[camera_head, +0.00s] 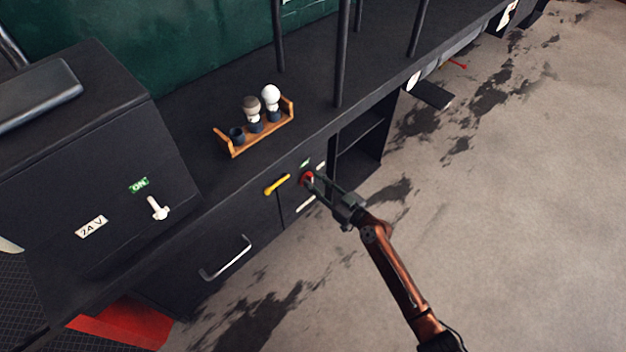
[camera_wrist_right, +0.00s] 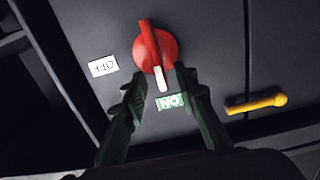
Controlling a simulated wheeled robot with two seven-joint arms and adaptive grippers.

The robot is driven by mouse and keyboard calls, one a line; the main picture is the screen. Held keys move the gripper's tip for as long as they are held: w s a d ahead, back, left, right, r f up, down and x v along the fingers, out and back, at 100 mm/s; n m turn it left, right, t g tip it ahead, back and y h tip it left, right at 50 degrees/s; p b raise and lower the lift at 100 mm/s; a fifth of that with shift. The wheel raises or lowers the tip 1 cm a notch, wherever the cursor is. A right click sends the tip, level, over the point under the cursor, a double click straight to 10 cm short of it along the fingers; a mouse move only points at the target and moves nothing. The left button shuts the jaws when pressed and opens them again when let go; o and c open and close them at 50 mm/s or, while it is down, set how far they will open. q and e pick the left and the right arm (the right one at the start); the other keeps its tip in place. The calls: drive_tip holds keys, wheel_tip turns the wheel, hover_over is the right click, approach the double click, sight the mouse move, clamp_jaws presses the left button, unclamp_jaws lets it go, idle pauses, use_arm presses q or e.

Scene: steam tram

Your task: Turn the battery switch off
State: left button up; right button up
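The battery switch (camera_head: 307,178) is a red round knob on the dark cabinet front. In the right wrist view the knob (camera_wrist_right: 156,48) has a raised red grip, and its white pointer is at the green ON label (camera_wrist_right: 170,102). The white OFF label (camera_wrist_right: 103,66) sits to the left of the knob there. My right gripper (camera_head: 316,180) is at the knob. In the wrist view its fingers (camera_wrist_right: 153,80) are apart on either side of the pointer end; I cannot tell whether they touch the knob. My left gripper is not in view.
A yellow handle (camera_head: 277,184) is beside the switch. A box with a 24 V label (camera_head: 91,227) and white toggle (camera_head: 157,208) stands at left. A wooden rack (camera_head: 235,150) holds bulbs on the ledge. A silver handle (camera_head: 226,262) sticks out below. Open floor lies right.

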drive_tip(key=shift+w+a, duration=0.4)
clamp_jaws()
